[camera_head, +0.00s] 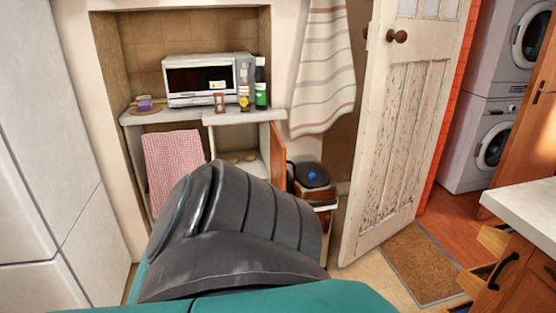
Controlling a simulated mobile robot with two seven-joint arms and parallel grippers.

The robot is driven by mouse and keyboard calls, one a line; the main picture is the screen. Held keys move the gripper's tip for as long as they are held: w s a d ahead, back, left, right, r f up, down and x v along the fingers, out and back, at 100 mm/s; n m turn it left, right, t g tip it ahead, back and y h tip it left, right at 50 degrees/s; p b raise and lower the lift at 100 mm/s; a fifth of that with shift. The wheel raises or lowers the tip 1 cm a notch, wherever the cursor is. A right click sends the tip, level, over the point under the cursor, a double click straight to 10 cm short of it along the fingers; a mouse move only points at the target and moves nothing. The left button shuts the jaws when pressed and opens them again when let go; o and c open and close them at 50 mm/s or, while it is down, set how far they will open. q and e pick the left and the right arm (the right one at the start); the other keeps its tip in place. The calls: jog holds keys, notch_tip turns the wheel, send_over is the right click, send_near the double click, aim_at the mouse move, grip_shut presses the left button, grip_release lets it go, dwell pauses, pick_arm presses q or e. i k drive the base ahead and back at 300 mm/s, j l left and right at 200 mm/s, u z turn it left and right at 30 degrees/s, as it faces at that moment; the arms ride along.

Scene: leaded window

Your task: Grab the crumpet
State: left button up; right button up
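Two small, flat, round tan pieces, which may be crumpets, lie inside the open low cupboard (263,169) under the counter. One piece (232,158) is on the left and the other (249,157) is on the right. They are too small to tell for sure. A large black ribbed part of my own body fills the lower middle and hides the lower part of the cupboard. Neither of my grippers shows in this view.
The cupboard's wooden door (278,157) stands open. A microwave (209,78), bottles (260,92) and an hourglass (220,102) stand on the counter. A dark-lidded bin (312,176) is right of the cupboard.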

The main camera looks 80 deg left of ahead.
aim_at(232, 160)
jog(key=u, duration=2.9)
jog(key=i+j+u, duration=0.2)
jog(key=i, duration=0.85)
jog(key=i+u, duration=0.25)
jog(key=i, duration=0.75)
jog(key=i+l+u, duration=0.2)
jog(key=i, duration=0.8)
